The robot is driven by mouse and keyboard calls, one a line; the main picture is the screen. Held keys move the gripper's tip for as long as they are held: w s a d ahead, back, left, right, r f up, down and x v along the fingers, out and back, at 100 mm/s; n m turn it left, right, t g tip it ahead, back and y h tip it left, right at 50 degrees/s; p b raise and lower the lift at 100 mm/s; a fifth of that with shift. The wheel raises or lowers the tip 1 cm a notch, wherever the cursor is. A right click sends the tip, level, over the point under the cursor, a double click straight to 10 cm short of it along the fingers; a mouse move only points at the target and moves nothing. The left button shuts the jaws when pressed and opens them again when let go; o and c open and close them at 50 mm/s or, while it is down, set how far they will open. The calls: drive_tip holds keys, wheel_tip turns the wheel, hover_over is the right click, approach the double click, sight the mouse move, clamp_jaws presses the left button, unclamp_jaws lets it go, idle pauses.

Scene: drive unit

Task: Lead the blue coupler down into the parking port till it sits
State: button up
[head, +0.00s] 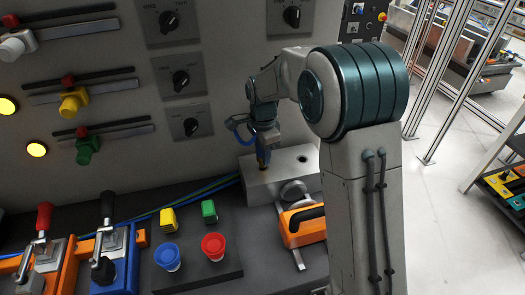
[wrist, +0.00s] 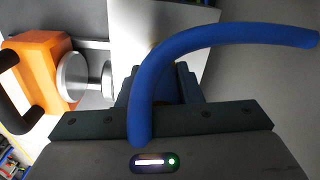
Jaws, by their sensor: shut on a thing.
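The blue coupler (head: 262,155) shows as a small blue piece with a brass-coloured lower end, upright under my gripper (head: 264,138). My gripper is shut on it. Its lower end meets the left part of the top of a light grey block (head: 262,190); I cannot tell whether it is in an opening or just above one. One dark round hole (head: 302,159) is open at the right of the block's top. In the wrist view a thick blue hose (wrist: 220,38) arcs over my gripper (wrist: 165,95) and hides most of the coupler and any port below.
An orange device with a black handle (head: 303,224) and a metal disc stands against the block's front. A dark tray (head: 225,250) holds blue and red cups and yellow and green pieces. Toggle clamps (head: 108,245) stand left. A panel with knobs rises behind.

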drive_tip(key=shift+f+b, duration=0.95)
drive_tip(key=shift+f, duration=0.65)
drive_tip(key=o, duration=1.2)
